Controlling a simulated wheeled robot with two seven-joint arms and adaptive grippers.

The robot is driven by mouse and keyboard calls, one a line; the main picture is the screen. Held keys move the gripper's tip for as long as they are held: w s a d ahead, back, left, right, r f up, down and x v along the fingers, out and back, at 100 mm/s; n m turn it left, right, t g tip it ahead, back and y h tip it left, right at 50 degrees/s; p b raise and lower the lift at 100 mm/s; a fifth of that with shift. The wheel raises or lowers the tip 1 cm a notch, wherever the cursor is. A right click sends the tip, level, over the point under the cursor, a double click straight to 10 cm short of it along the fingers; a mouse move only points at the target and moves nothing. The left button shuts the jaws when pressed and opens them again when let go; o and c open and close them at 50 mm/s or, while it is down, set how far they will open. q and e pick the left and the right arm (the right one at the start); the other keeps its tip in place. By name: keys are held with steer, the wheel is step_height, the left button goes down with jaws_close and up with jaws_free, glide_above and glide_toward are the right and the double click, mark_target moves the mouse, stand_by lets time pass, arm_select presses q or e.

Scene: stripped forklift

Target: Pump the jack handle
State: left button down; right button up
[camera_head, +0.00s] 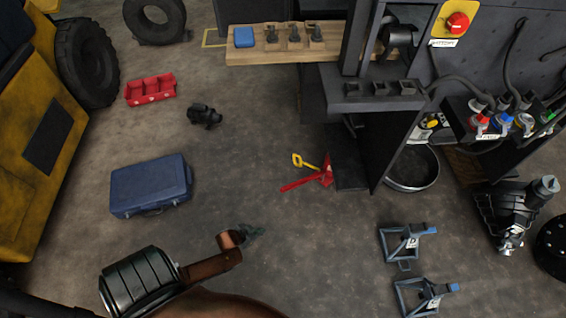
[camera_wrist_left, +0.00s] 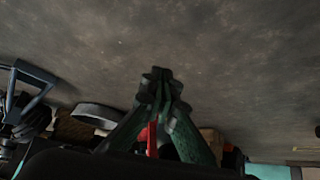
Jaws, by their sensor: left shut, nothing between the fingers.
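The red jack (camera_head: 327,174) stands on the floor in the middle of the head view, beside the dark forklift frame. A long red bar (camera_head: 298,184) reaches from it to the left, low over the floor. A yellow loop-ended piece (camera_head: 302,161) sticks up to the left just behind. My left gripper (camera_head: 256,230) is shut and empty, apart from the jack, below and left of it in the head view. In the left wrist view its closed dark green fingertips (camera_wrist_left: 160,78) meet, and a red part (camera_wrist_left: 152,139) shows between the finger links. My right gripper is out of view.
A blue case (camera_head: 151,184) and a red tray (camera_head: 150,89) lie at left. Two jack stands (camera_head: 406,241) (camera_head: 424,296) stand at lower right. A round pan (camera_head: 414,168) lies under the forklift. The floor between my left gripper and the jack is clear.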

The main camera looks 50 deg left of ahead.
arm_select(q)
steer(key=s+d+r+g, duration=0.3)
steer(key=s+d+r, duration=0.3)
steer(key=s+d, duration=0.55)
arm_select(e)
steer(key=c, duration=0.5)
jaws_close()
arm_select(q)
steer(key=s+d+r+g, duration=0.2)
steer(key=s+r, duration=0.5)
steer(key=r, duration=0.1)
steer(key=s+d+r+m+g+h, duration=0.1)
steer(key=s+d+r+g, duration=0.1)
steer(key=s+r, duration=0.6)
steer(key=shift+d+r, duration=0.2)
steer(key=shift+d, duration=0.45)
